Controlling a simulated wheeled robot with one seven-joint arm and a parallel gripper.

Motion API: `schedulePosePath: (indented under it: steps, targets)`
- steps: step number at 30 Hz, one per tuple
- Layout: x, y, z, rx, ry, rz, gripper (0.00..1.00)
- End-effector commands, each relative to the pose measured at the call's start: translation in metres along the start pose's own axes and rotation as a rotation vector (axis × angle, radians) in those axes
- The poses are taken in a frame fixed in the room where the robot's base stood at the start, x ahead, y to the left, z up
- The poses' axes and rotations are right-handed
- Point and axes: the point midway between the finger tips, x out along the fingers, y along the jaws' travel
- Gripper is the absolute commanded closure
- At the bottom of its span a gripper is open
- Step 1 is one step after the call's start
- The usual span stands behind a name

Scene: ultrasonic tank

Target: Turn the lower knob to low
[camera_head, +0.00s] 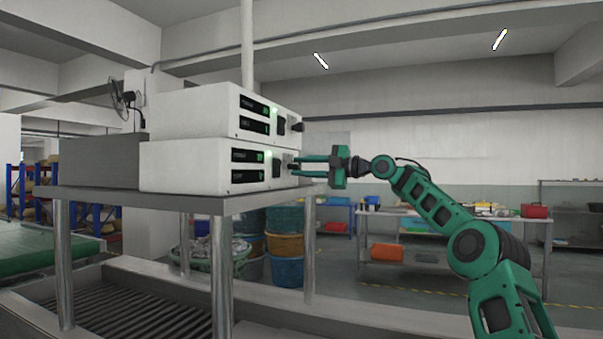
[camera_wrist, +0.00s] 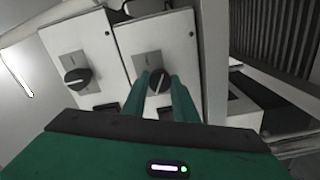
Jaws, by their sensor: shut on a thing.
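Two white generator boxes are stacked on a metal stand, the upper box (camera_head: 192,113) on the lower box (camera_head: 185,168). The lower knob, dark with a white pointer line, is on the lower box's panel (camera_head: 224,168); in the wrist view the lower knob (camera_wrist: 157,84) lies between the green fingers. My gripper (camera_head: 304,167) is shut on it, and its fingertips in the wrist view (camera_wrist: 159,79) partly cover the knob and its markings. The upper knob (camera_head: 297,127) is free; it also shows in the wrist view (camera_wrist: 77,79).
The metal stand (camera_head: 215,204) has legs below the boxes. A grey box (camera_head: 97,161) stands beside them at the left. Barrels (camera_head: 286,247) are under and behind the stand. A workbench (camera_head: 455,240) is at the back right. Open space surrounds my arm.

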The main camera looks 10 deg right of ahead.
Motion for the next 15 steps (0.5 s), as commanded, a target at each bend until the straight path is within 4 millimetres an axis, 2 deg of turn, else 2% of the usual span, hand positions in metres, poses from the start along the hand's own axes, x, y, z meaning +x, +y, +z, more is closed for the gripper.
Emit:
schedulePosePath:
  steps: [13, 14, 15]
  targets:
    - [-0.0018, 0.0012, 0.0026, -0.009, -0.005, 0.003, 0.96]
    - [-0.0019, 0.0012, 0.0026, -0.009, -0.005, 0.003, 0.69]
    - [-0.0019, 0.0012, 0.0027, -0.009, -0.005, 0.003, 0.6]
